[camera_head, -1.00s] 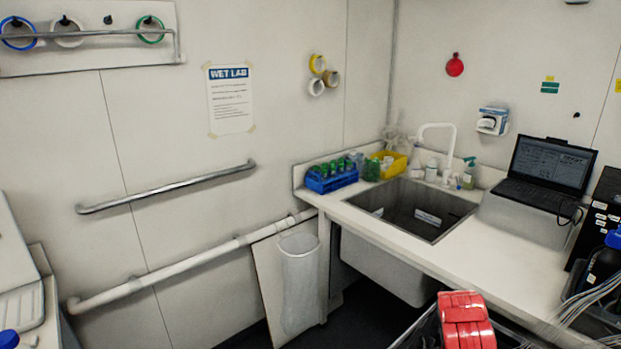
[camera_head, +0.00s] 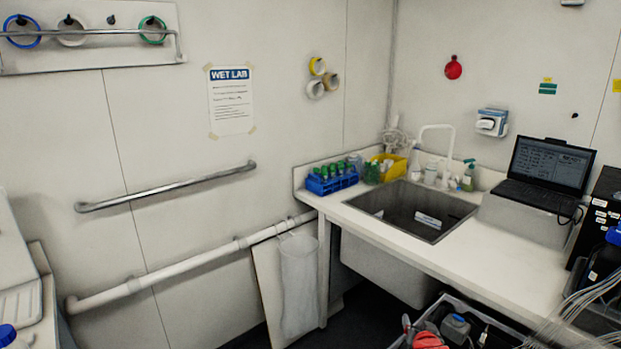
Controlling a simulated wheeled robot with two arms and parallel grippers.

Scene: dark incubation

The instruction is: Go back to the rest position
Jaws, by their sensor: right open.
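My left gripper is out of view.
The crate (camera_head: 462,302) holds dark items and a blue-capped container (camera_head: 456,328). Behind it is the white counter (camera_head: 490,262) with a sink (camera_head: 412,208), a blue tube rack (camera_head: 331,181) and a laptop (camera_head: 549,172).

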